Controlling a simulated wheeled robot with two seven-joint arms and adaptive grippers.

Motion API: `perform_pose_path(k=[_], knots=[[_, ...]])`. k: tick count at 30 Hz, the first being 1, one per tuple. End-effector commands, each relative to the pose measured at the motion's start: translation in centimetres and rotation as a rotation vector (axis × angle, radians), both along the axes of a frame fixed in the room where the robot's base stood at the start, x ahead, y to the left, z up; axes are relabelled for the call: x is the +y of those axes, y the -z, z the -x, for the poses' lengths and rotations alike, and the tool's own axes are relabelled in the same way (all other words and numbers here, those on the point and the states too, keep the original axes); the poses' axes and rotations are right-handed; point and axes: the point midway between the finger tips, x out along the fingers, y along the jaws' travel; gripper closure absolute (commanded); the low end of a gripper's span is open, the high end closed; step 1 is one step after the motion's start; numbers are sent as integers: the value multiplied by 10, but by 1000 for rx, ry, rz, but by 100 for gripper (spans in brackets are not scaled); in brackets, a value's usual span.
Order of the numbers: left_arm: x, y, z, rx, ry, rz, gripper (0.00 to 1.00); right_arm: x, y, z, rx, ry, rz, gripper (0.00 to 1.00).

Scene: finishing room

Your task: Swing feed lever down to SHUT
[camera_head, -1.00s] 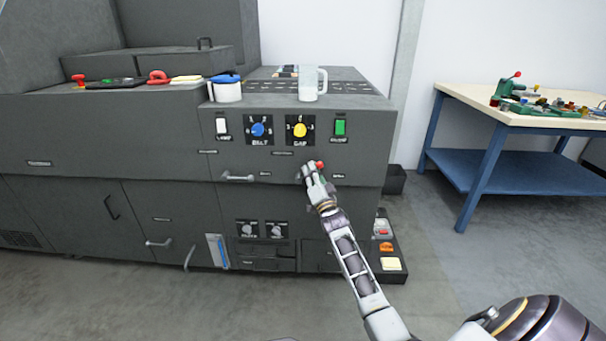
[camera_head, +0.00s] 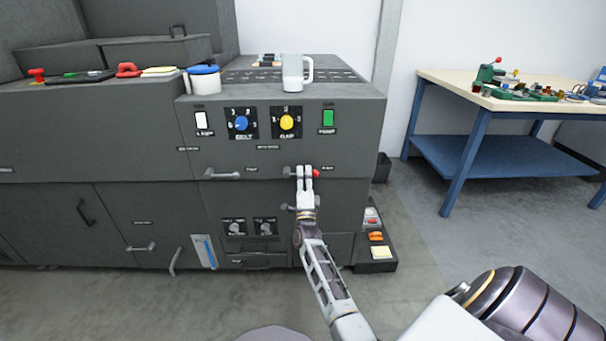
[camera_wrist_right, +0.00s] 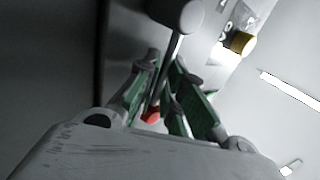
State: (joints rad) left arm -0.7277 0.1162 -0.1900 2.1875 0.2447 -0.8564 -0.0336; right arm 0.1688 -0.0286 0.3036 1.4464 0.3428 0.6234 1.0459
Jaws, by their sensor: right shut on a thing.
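The feed lever is a thin metal rod on the grey machine's front panel, with a grey round hub at its left and a red knob (camera_head: 316,173) at its right end. In the head view it lies about level. My right gripper (camera_head: 305,174) is shut on the lever, between hub and knob, and hides most of the rod. In the right wrist view the lever rod (camera_wrist_right: 172,62) runs between the green finger pads of my right gripper (camera_wrist_right: 165,85). The red knob shows beyond the fingers there. The panel lettering beside the lever is too small to read. My left gripper is not in view.
Above the lever are a yellow dial (camera_head: 287,122), a blue dial (camera_head: 241,123) and a green switch (camera_head: 328,118). A white mug (camera_head: 293,74) stands on the machine top. A pedal box (camera_head: 376,252) sits at the lower right. A blue-legged workbench (camera_head: 430,80) stands right, with open floor between.

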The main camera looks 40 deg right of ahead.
Motion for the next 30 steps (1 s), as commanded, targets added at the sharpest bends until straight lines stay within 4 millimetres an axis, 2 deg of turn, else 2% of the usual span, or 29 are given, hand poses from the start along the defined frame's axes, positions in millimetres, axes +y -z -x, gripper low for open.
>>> perform_pose_path(k=[5, 15, 16, 18, 24, 30], knots=[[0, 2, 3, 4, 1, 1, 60, 0, 4, 0, -10, 1, -22, 100], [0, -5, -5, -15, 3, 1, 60, 0, 4, 0, -12, 0, -25, 100], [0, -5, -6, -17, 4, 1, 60, 0, 4, 0, -12, 0, -25, 86], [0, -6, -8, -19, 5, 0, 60, 0, 4, 0, -12, 0, -25, 80], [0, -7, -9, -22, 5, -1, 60, 0, 3, 0, -13, -1, -23, 80], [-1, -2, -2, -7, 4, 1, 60, 1, 3, 1, -13, 0, -21, 80]])
